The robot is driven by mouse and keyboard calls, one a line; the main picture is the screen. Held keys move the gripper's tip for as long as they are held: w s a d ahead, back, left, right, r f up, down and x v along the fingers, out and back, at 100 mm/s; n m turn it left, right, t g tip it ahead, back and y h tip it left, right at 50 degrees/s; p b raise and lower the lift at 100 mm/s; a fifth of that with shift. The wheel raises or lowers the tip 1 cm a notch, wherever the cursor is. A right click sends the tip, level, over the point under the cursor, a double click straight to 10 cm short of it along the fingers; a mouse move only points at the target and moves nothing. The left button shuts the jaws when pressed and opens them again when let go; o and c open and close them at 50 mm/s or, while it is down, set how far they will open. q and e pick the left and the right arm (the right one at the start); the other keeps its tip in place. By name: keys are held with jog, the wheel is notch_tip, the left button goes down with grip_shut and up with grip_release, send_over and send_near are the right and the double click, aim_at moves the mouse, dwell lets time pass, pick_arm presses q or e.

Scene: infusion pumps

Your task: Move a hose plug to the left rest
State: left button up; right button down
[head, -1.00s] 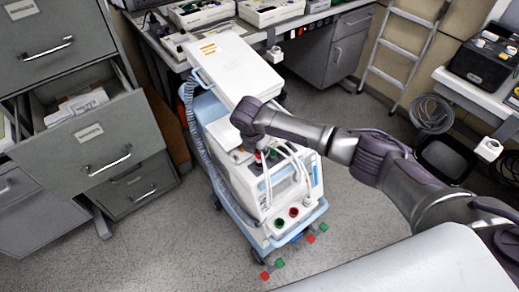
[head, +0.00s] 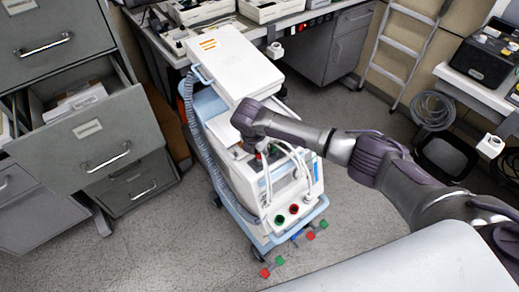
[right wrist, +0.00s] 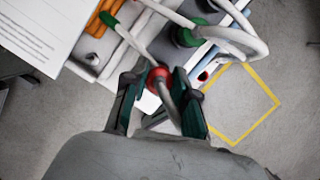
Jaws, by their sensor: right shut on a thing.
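A white pump machine (head: 250,180) stands on a light-blue wheeled cart, with pale hoses looping over its top front. My right gripper reaches its top from the right; in the right wrist view the gripper (right wrist: 158,88) is shut on a red hose plug (right wrist: 157,77) with a grey hose running from it. A green plug (right wrist: 188,37) on another hose is just beyond, and a second green hose end (right wrist: 109,19) is at upper left. Green (head: 279,219) and red (head: 293,209) ports show on the machine's lower front. In the head view my arm partly hides the plugs. I cannot tell which spot is the left rest.
An open grey drawer (head: 90,150) juts out at left. A bench with equipment (head: 285,40) is behind, and a ladder (head: 400,50) leans at the back right. A yellow outline (right wrist: 245,105) marks the floor. Floor right of the cart is clear.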

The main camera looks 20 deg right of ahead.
jog(key=shift+f, duration=0.5)
jog(key=c, duration=0.8)
grip_release()
jog(key=shift+c, duration=0.2)
